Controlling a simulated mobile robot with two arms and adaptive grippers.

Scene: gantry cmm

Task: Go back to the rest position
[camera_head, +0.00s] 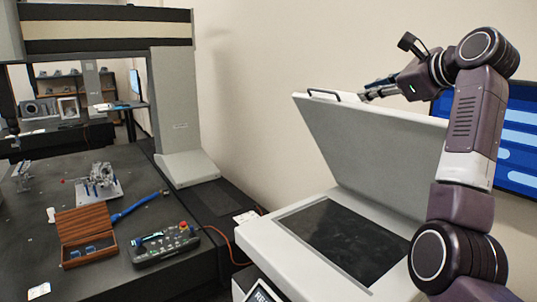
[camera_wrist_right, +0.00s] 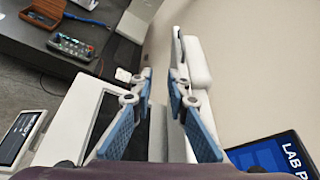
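My right arm rises at the right of the head view, and its gripper (camera_head: 370,93) is beside the top edge of a raised grey lid (camera_head: 375,145). A dark handle (camera_head: 325,94) sits on the lid's top edge, to the left of the fingertips. In the right wrist view the blue-padded fingers (camera_wrist_right: 162,85) stand apart, with the lid's pale edge (camera_wrist_right: 157,135) showing between them. I cannot tell whether a finger touches the lid. My left gripper is in neither view.
The lid stands open over a white machine with a dark glass bed (camera_head: 345,238). A wall screen (camera_head: 513,135) is close behind my right arm. At left, a dark table (camera_head: 115,160) holds a control box (camera_head: 163,243), a wooden case (camera_head: 88,238) and a gantry column (camera_head: 178,115).

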